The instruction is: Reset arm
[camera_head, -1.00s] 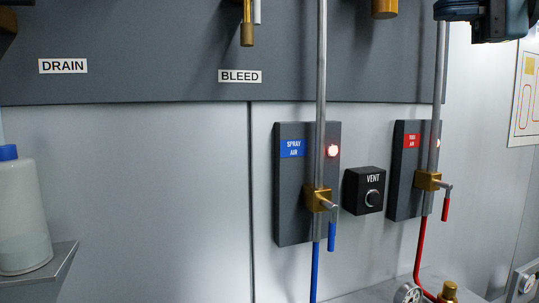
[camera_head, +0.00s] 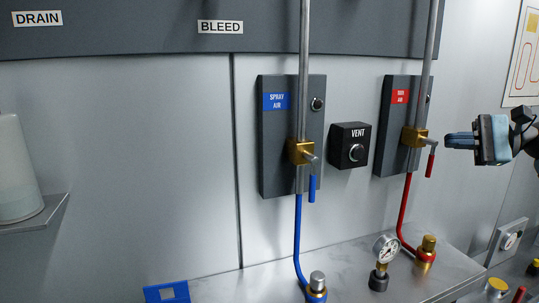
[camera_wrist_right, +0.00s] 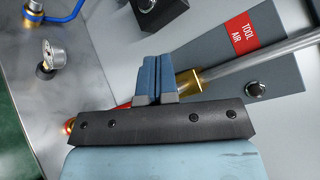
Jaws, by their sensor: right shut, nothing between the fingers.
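My right gripper (camera_head: 448,141) comes in from the right edge of the head view. Its blue fingers are shut and empty, also in the wrist view (camera_wrist_right: 158,78). In the head view the fingertips appear just right of the brass tool air valve (camera_head: 413,137); whether they touch it I cannot tell. The valve's red handle (camera_head: 431,164) hangs down, below and left of the fingers. In the wrist view the fingers partly cover the brass valve (camera_wrist_right: 190,84). My left gripper is not in view.
The spray air panel (camera_head: 279,175) has a blue valve handle (camera_head: 312,188) hanging down. The black vent box (camera_head: 340,135) sits between the panels. A pressure gauge (camera_head: 386,249) and capped fittings stand on the counter (camera_head: 250,288). A bottle (camera_head: 15,170) stands on a shelf at left.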

